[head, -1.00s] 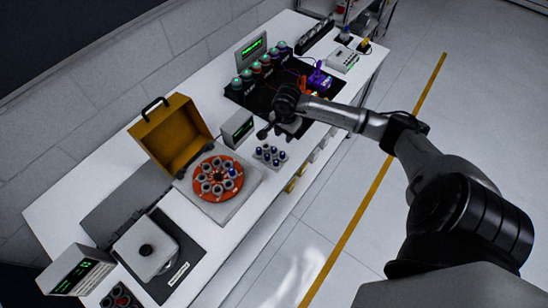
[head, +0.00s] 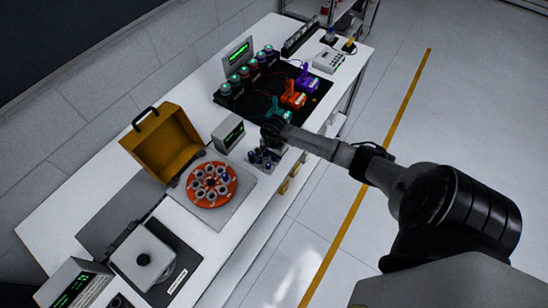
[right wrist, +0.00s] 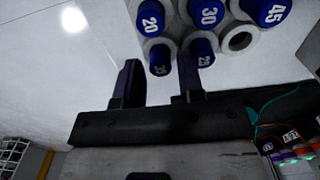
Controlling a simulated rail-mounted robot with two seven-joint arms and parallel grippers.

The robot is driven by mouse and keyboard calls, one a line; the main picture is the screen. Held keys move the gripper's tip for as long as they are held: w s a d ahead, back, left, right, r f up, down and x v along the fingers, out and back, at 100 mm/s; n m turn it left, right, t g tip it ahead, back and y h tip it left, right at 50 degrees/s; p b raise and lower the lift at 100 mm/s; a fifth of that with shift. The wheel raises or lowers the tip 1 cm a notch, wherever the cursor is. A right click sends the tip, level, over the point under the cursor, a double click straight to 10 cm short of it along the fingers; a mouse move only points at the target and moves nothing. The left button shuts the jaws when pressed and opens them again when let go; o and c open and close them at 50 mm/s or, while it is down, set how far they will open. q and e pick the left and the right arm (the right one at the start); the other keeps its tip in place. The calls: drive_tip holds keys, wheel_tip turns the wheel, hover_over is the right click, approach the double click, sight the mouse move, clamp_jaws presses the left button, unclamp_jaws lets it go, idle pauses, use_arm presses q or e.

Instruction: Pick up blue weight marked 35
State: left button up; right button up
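Several blue-capped weights stand in a pale rack (head: 250,166) on the bench, partly hidden by my right gripper (head: 262,152). In the right wrist view, the upper row has caps marked 20 (right wrist: 151,20), 30 (right wrist: 208,15) and 45 (right wrist: 270,12). Two caps in the lower row, a left one (right wrist: 160,62) and a right one (right wrist: 203,60), have numbers I cannot read surely. No cap clearly reads 35. A ring-shaped socket (right wrist: 240,38) is empty. My right gripper (right wrist: 160,72) is open, its fingers beside the lower-row caps, holding nothing. My left gripper is out of view.
A small display (head: 228,133) stands just behind the rack. Teal, orange and purple devices lie on a black mat (head: 252,105).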

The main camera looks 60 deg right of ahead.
drive_tip(key=shift+f, duration=0.85)
drive_tip(key=shift+c, duration=0.5)
clamp_jaws()
drive_tip(key=shift+d+r, duration=0.1)
drive_tip(key=shift+r, duration=0.1)
